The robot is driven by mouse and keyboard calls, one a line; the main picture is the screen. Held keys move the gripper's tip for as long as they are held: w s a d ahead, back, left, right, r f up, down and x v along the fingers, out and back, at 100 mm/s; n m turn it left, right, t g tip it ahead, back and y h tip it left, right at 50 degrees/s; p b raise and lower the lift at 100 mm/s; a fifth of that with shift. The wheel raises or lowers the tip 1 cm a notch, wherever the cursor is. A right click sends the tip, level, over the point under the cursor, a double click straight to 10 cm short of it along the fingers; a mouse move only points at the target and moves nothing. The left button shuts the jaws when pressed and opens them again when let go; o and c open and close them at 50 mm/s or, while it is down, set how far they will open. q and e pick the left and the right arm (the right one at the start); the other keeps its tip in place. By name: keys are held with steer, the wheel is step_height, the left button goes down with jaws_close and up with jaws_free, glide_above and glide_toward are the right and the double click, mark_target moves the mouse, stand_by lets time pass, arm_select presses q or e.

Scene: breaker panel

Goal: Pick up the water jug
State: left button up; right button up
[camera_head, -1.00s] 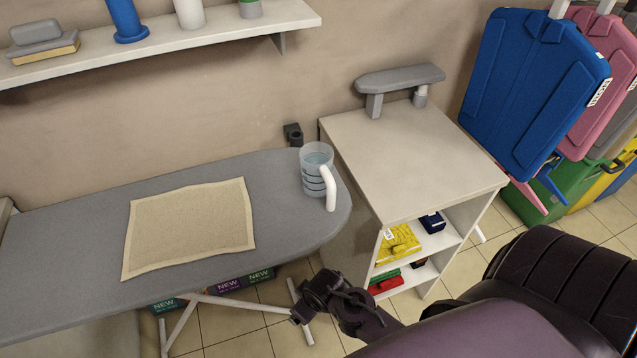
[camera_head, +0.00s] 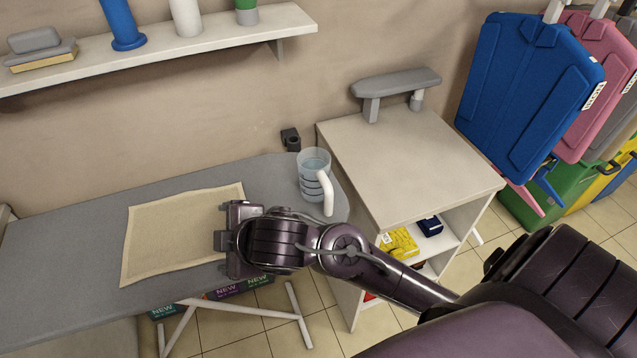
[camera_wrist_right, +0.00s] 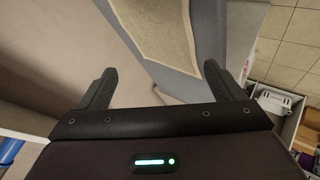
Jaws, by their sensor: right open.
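The water jug (camera_head: 313,168) is a clear, bluish cup with dark bands and a white handle (camera_head: 326,192). It stands upright near the right end of the grey ironing board (camera_head: 60,245). My right gripper (camera_head: 224,240) is over the board's front edge, left of and nearer than the jug, and apart from it. In the right wrist view its two fingers (camera_wrist_right: 160,70) are spread with nothing between them. I cannot make out the jug clearly in that view. My left gripper is not in view.
A beige cloth (camera_head: 165,235) lies on the board, partly behind my gripper. A white cabinet (camera_head: 400,160) stands right of the jug, with a small grey sleeve board (camera_head: 395,82) on top. A wall shelf (camera_head: 160,50) hangs above. Blue and pink cases hang at right.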

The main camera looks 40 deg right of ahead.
steer(key=w+a+r+n+y, duration=0.2)
steer(key=a+n, duration=0.2)
steer(key=n, duration=0.2)
steer(key=r+n+g+h, duration=0.1)
steer(key=n+g+h, duration=0.45)
steer(key=n, duration=0.85)
glide_above(324, 175)
steer(key=shift+a+r+t, duration=0.15)
steer(key=shift+a+t, duration=0.1)
steer(key=shift+t, duration=0.2)
steer(key=shift+d+f+b, duration=0.2)
steer(key=shift+f+b, duration=0.15)
steer(key=shift+b, duration=0.05)
steer(key=b+x, duration=0.2)
steer(key=x, duration=0.2)
steer(key=shift+w+f, duration=0.1)
steer(key=shift+f, duration=0.05)
steer(key=shift+x, duration=1.2)
